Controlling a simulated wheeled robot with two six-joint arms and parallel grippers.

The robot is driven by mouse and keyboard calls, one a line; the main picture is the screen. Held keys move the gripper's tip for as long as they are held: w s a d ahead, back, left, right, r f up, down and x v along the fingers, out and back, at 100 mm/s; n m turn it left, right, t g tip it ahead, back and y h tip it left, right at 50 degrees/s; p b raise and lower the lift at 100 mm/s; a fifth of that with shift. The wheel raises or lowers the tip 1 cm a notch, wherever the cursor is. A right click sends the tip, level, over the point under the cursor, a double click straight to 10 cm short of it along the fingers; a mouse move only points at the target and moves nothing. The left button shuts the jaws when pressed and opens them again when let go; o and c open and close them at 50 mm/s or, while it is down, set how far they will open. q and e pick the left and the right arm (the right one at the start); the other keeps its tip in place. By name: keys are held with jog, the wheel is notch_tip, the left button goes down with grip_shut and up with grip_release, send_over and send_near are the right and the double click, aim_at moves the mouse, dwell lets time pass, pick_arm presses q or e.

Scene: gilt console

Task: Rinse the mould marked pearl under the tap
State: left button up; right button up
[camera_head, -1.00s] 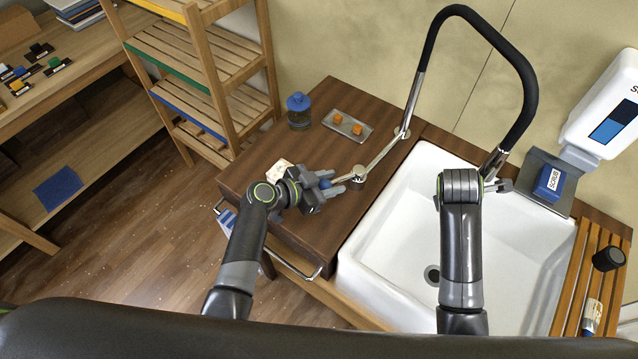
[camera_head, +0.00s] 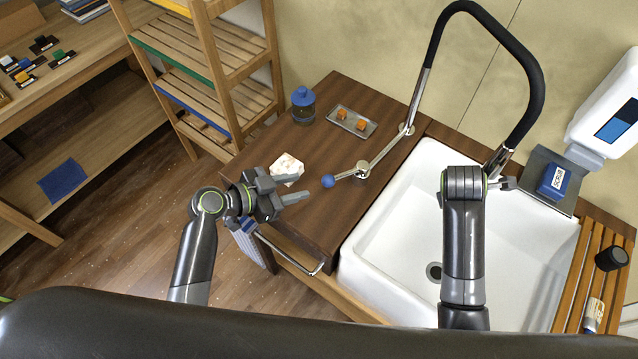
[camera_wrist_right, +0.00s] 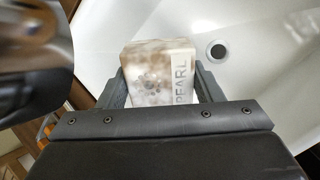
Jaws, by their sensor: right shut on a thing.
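The mould marked PEARL (camera_wrist_right: 160,75) is a pale block with brown smears, seen in the right wrist view over the white basin. My right gripper (camera_wrist_right: 163,88) is shut on it, one finger on each side. My left gripper (camera_head: 304,188) is open and empty, just left of the knob. I see no water.
The white sink (camera_head: 390,240) has a drain (camera_head: 434,271). A speckled whitish lump (camera_head: 287,165), a blue-lidded jar (camera_head: 302,103) and a tray (camera_head: 349,122) with orange cubes are on the wooden counter. A blue scrub box (camera_head: 552,181) stands behind right, beside a slatted rack (camera_head: 568,275).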

pick_arm(q)
jog(key=shift+w+d, duration=0.1)
jog(key=shift+w, duration=0.15)
jog(key=c, duration=0.5)
jog(key=shift+w+d, duration=0.2)
jog(key=shift+w, duration=0.15)
jog(key=shift+c, duration=1)
jog(key=w+g, duration=0.1)
jog(key=w, duration=0.1)
jog(key=w+d+m+g, duration=0.1)
jog(key=w+g, duration=0.1)
jog(key=w+d+g+y, duration=0.1)
jog(key=w+g, duration=0.1)
jog(key=w, duration=0.1)
jog(key=shift+d+r, duration=0.1)
jog(key=shift+r, duration=0.25)
grip_shut()
jog(key=w+r+g+y, duration=0.4)
jog(key=w+r, duration=0.1)
jog(key=r, duration=0.2)
send_near(346, 174)
jog(key=w+f, duration=0.3)
jog(key=shift+s+d+f, duration=0.4)
jog(key=shift+s+f, duration=0.25)
jog(key=shift+s, duration=0.05)
jog(key=shift+s+d+f, duration=0.4)
jog(key=shift+s+f, duration=0.25)
jog(key=shift+s, duration=0.05)
